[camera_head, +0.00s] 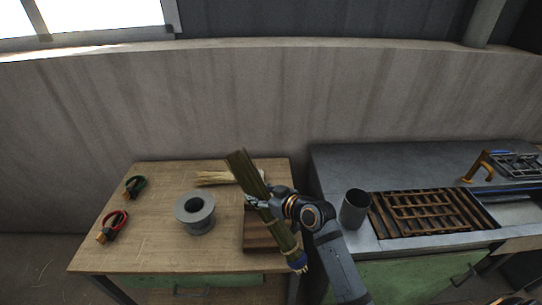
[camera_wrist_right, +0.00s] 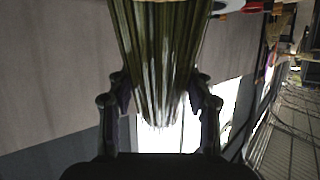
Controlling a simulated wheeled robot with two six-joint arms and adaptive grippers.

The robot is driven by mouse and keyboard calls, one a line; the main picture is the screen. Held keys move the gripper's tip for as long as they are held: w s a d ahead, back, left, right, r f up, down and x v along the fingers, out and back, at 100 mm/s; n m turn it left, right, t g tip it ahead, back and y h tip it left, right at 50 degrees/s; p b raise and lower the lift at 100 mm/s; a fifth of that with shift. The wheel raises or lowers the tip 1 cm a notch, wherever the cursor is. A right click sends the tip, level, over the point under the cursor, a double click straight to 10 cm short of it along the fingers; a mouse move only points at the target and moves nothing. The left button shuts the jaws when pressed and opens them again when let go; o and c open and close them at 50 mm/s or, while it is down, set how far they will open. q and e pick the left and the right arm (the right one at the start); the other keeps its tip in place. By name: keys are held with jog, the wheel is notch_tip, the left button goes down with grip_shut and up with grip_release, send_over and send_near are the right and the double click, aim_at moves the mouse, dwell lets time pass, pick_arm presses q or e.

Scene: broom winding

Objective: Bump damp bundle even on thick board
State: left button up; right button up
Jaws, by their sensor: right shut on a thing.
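A green bundle of stalks (camera_head: 247,172) is held tilted above the right part of the wooden table. Its lower end has a blue band. In the right wrist view the bundle (camera_wrist_right: 158,50) runs between the two fingers. My right gripper (camera_head: 262,202) is shut on the bundle near its middle. A thick brown board (camera_head: 262,238) lies on the table below the bundle, partly hidden by my arm. I cannot tell whether the bundle touches it. My left gripper is not in view.
A grey spool (camera_head: 195,212) stands mid-table. Pale straw (camera_head: 215,178) lies at the back. Green-handled (camera_head: 134,186) and red-handled (camera_head: 113,226) tools lie at the left. On the grey bench at right stand a metal cup (camera_head: 355,208) and a rusty grate (camera_head: 425,212).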

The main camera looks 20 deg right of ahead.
jog(key=r+t+y+b, duration=0.1)
jog(key=r, duration=0.2)
jog(key=r+t+y+b, duration=0.1)
jog(key=r+t, duration=0.1)
jog(key=r, duration=0.2)
jog(key=w+d+r+t+y+b, duration=0.1)
jog(key=r+t+y, duration=0.1)
jog(key=r, duration=0.1)
jog(key=shift+r+n, duration=0.3)
jog(key=shift+n, duration=0.1)
notch_tip(320, 180, up, 6)
jog(key=d+t+y+b, duration=0.1)
jog(key=d+t+b, duration=0.1)
pick_arm(q)
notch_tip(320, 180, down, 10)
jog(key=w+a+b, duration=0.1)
jog(key=b, duration=0.3)
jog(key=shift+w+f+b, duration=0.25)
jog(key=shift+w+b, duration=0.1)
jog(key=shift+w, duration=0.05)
pick_arm(e)
notch_tip(320, 180, down, 7)
jog(key=shift+s+d+r+t, duration=0.2)
jog(key=shift+s+t, duration=0.1)
jog(key=shift+s, duration=0.1)
jog(key=o, duration=0.6)
jog(key=shift+c, duration=0.2)
jog(key=c, duration=0.3)
